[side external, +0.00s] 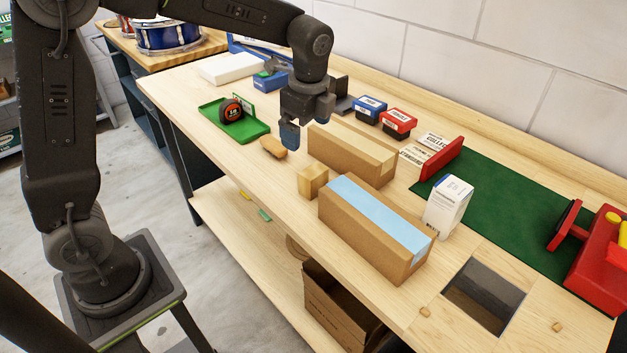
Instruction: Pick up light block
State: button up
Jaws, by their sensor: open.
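A light wooden block (312,181), cube-like, stands upright on the bench near its front edge, just left of a cardboard box with a blue top. My gripper (290,138) hangs above the bench, up and to the left of the block and apart from it. It points down with nothing seen between its fingers; the finger gap is hard to make out from this side. A smaller orange-tan piece (273,147) lies on the bench below and left of the gripper.
A long cardboard box (352,158) stands behind the block, and the blue-topped box (372,232) stands right of it. A green tray (240,128) with a tape measure is at left. A white carton (447,205), green mat (500,220) and square opening (484,296) lie right.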

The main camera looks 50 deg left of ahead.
aim_at(310, 169)
jog(key=w+f+m, duration=0.1)
jog(key=w+f, duration=0.1)
jog(key=f, duration=0.1)
jog(key=shift+a+m+g, duration=0.1)
jog(key=shift+m+g, duration=0.2)
jog(key=shift+m, duration=0.1)
jog(key=f, duration=0.5)
jog(key=a+f, duration=0.1)
jog(key=f, duration=0.1)
jog(key=shift+f, duration=0.25)
jog(key=shift+w+f, duration=0.2)
jog(key=shift+f, duration=2.65)
jog(key=shift+c, duration=0.4)
jog(key=c, duration=0.9)
jog(key=shift+r, duration=0.15)
jog(key=shift+c, duration=0.2)
